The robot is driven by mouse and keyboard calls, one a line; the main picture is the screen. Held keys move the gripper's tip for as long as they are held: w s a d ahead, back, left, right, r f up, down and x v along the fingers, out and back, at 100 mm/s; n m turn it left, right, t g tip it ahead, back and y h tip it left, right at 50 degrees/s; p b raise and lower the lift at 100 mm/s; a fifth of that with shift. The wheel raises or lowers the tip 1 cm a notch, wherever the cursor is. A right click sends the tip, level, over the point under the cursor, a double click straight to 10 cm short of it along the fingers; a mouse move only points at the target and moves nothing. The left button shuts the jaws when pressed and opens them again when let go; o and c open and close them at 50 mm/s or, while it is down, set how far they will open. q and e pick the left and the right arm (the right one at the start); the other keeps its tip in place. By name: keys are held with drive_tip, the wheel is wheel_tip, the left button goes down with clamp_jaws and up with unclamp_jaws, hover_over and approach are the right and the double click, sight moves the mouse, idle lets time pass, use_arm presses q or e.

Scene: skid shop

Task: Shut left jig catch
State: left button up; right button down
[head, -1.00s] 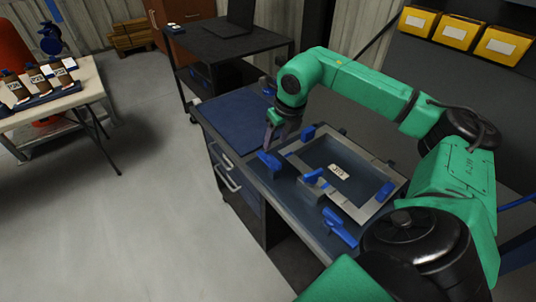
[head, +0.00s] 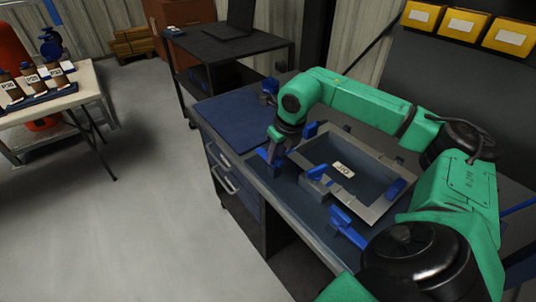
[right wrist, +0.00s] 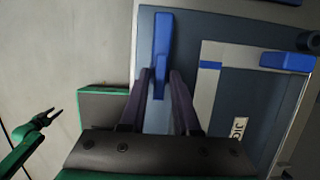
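The jig (head: 365,205) is a grey rectangular frame on the blue bench top, with a label (head: 343,168) inside it. A blue catch lever (head: 263,153) stands at its left end, partly hidden by my right gripper (head: 275,155). In the right wrist view, the blue lever (right wrist: 162,45) lies between the two dark fingers of my right gripper (right wrist: 162,80), which are apart. I cannot tell whether they touch it. A green arm with a small dark gripper, seemingly my left gripper (right wrist: 45,117), shows at the left of the wrist view with its prongs apart.
Other blue parts are on the jig's middle (head: 315,172) and front (head: 347,228). A dark cart (head: 225,45) stands behind the bench. A table with labelled bottles (head: 35,80) is at far left. The floor between is clear.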

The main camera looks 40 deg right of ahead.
idle(0.4)
drive_tip(key=m+h+p, duration=0.1)
drive_tip(key=m, duration=0.2)
drive_tip(key=shift+a, duration=0.2)
drive_tip(key=shift+f+m, duration=0.1)
drive_tip(key=shift+m, duration=0.7)
drive_tip(key=shift+s, duration=0.1)
drive_tip(key=shift+a+m+g+h+p, duration=0.1)
drive_tip(key=shift+m+g+h+p, duration=0.3)
drive_tip(key=shift+m, duration=0.6)
drive_tip(key=shift+m+h, duration=0.3)
drive_tip(key=shift+m, duration=1)
